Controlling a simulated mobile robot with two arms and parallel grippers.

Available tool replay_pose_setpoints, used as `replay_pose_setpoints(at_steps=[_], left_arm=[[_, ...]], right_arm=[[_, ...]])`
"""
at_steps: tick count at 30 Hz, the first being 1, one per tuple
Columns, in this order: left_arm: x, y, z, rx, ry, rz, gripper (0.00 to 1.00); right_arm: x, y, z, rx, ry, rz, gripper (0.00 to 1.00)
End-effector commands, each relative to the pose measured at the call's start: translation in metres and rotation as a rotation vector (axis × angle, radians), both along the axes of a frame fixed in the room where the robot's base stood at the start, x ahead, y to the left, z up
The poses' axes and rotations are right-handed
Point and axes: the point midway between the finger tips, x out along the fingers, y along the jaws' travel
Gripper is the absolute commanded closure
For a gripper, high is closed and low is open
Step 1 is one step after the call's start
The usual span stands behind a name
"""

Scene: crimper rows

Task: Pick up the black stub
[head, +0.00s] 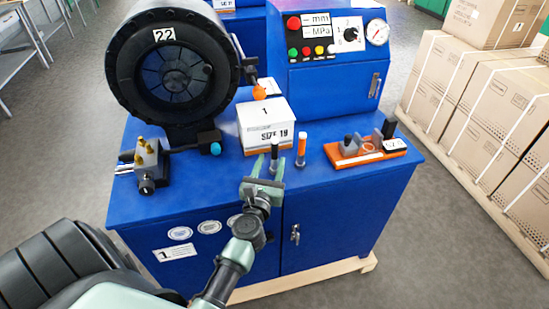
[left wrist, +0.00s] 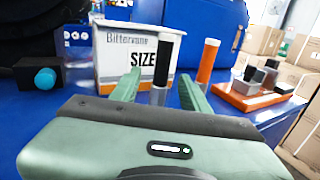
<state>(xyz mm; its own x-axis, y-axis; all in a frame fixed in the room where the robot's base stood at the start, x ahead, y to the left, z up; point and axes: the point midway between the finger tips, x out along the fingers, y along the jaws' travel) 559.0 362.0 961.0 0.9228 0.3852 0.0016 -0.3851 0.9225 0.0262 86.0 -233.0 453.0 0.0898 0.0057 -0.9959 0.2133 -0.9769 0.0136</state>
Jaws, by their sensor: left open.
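The black stub (head: 274,152) stands upright on the blue bench top near its front edge, black above and silver below. It also shows in the left wrist view (left wrist: 168,58). My left gripper (head: 268,168) is open, its green fingers pointing at the stub from the front. In the left wrist view the stub appears between the two fingers, with a gap on either side; the gripper body hides its foot. I cannot tell how deep between the fingers it stands. My right gripper is not in view.
An orange stub (head: 301,150) stands close to the right. A white SIZE 19 box (head: 266,127) is just behind. An orange tray (head: 366,154) with several parts lies further right. The black crimper (head: 172,75) and a brass-fitted block (head: 148,165) occupy the left side.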

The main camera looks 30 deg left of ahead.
Motion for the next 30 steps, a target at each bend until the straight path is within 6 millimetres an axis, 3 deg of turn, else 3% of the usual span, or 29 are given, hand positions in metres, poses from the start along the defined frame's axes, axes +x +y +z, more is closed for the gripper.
replay_pose_setpoints(at_steps=[5,16,26,30], left_arm=[[0.017,0.01,0.002,-0.03,-0.013,0.013,0.54],[0.064,0.025,0.0,-0.026,-0.01,0.011,0.54],[0.072,0.029,0.0,-0.026,-0.009,0.01,0.54],[0.072,0.029,0.0,-0.026,-0.009,0.01,0.88]], right_arm=[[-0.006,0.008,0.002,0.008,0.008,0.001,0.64],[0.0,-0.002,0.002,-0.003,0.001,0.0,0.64],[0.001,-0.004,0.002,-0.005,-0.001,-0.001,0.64],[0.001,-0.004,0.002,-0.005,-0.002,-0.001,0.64]])
